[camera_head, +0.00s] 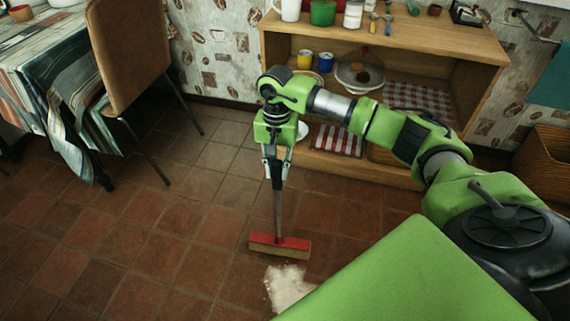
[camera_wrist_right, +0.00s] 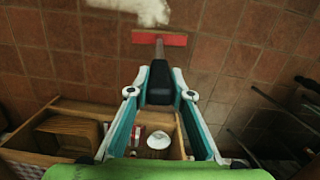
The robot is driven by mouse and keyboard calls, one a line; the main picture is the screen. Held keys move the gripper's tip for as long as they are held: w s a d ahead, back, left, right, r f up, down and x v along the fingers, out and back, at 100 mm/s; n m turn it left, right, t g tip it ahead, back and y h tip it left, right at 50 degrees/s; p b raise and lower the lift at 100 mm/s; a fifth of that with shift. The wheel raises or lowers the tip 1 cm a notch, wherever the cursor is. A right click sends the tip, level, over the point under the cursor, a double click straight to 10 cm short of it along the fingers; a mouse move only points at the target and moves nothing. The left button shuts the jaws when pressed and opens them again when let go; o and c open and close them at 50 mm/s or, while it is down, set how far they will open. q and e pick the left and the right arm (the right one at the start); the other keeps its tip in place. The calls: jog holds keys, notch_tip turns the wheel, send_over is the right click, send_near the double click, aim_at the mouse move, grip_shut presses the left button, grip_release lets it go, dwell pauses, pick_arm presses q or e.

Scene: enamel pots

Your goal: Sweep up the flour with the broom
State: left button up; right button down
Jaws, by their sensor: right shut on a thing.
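The broom (camera_head: 279,245) has a red head with pale bristles and stands on the tiled floor, its handle rising to my right gripper. My right gripper (camera_head: 274,172) is shut on the dark grip of the handle. In the right wrist view the gripper (camera_wrist_right: 158,88) holds the black grip, and the red broom head (camera_wrist_right: 160,38) lies beyond it. The white flour (camera_head: 288,286) lies in a patch on the floor just in front of the broom head, apart from it. It also shows at the top of the right wrist view (camera_wrist_right: 140,9). My left gripper is not in view.
A wooden shelf unit (camera_head: 400,34) with pots, cups and checked cloths stands behind my right arm. A brown chair (camera_head: 128,52) and a cloth-covered table (camera_head: 45,62) are at the left. A wicker basket (camera_head: 545,165) is at the right. The tiled floor left of the broom is clear.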

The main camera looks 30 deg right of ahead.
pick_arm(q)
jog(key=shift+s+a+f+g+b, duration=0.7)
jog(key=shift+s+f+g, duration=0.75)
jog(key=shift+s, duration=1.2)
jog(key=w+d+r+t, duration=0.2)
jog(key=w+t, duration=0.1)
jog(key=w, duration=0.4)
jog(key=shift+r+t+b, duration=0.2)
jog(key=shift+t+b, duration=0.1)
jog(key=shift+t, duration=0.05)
pick_arm(e)
notch_tip(320, 180, down, 6)
jog(key=d+m, duration=0.1)
jog(key=d, duration=0.1)
jog(key=shift+s+r, duration=0.2)
jog(key=shift+s, duration=0.05)
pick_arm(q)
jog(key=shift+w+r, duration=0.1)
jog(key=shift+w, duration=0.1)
pick_arm(e)
jog(key=shift+d+f, duration=0.1)
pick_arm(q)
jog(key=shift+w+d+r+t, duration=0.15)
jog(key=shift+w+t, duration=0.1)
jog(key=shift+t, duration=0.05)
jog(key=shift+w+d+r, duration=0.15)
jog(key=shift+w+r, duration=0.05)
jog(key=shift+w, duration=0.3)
pick_arm(e)
jog(key=shift+f, duration=0.15)
